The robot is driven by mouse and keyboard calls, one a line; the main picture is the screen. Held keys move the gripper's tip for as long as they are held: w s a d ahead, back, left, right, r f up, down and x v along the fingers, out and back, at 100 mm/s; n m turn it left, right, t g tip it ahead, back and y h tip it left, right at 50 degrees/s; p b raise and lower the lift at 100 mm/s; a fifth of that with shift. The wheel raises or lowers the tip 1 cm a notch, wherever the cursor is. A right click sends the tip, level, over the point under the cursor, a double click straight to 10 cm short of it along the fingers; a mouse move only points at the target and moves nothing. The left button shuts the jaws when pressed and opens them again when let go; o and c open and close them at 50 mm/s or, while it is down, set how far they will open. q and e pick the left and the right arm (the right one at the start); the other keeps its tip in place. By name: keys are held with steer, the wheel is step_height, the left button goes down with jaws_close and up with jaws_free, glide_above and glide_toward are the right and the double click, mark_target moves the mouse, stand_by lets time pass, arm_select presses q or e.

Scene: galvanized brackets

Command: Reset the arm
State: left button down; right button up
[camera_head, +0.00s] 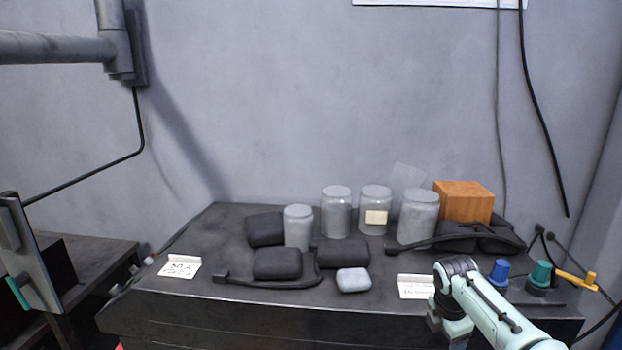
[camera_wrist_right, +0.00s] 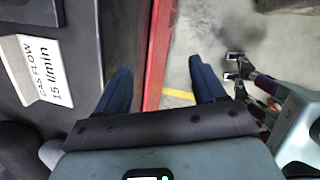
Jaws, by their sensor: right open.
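My right arm (camera_head: 490,305) reaches in from the lower right in the head view, with a joint in front of the bench's front right corner. The hand itself is not clearly seen there. In the right wrist view my right gripper (camera_wrist_right: 161,84) is open, its two dark blue fingers wide apart with nothing between them. The fingers are over a red edge and the floor, beside the dark bench top.
The dark bench (camera_head: 215,290) holds several grey jars (camera_head: 336,212), dark pouches (camera_head: 277,264), a small grey block (camera_head: 353,280), a wooden block (camera_head: 463,201), and blue (camera_head: 499,272) and teal (camera_head: 540,275) caps. A gas flow sign (camera_wrist_right: 40,70) lies left of my right gripper.

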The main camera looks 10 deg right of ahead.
steer(key=s+a+f+m+y, duration=0.1)
steer(key=s+a+f+m, duration=0.3)
steer(key=f, duration=0.6)
steer(key=w+a+f+m+g+y, duration=0.1)
steer(key=a+f+y, duration=0.1)
steer(key=a+f, duration=0.55)
steer(key=s+a+f+m+y, duration=0.1)
steer(key=s+a+f+m, duration=0.15)
steer(key=f, duration=0.95)
steer(key=s+a+f+m, duration=0.3)
steer(key=s+f+m, duration=0.1)
steer(key=s, duration=0.3)
steer(key=s+a+f+m+y, duration=0.1)
steer(key=s+a+f+m, duration=0.3)
steer(key=s+m, duration=0.2)
steer(key=s+a+f+m+y, duration=0.1)
steer(key=s+a+f+m, duration=0.2)
steer(key=s, duration=0.7)
step_height(320, 180, down, 2)
steer(key=shift+s+a+f+m+g, duration=0.15)
steer(key=shift+a+m+g, duration=0.25)
steer(key=shift+m, duration=0.85)
steer(key=shift+d, duration=0.1)
steer(key=c, duration=0.5)
steer(key=shift+d, duration=0.1)
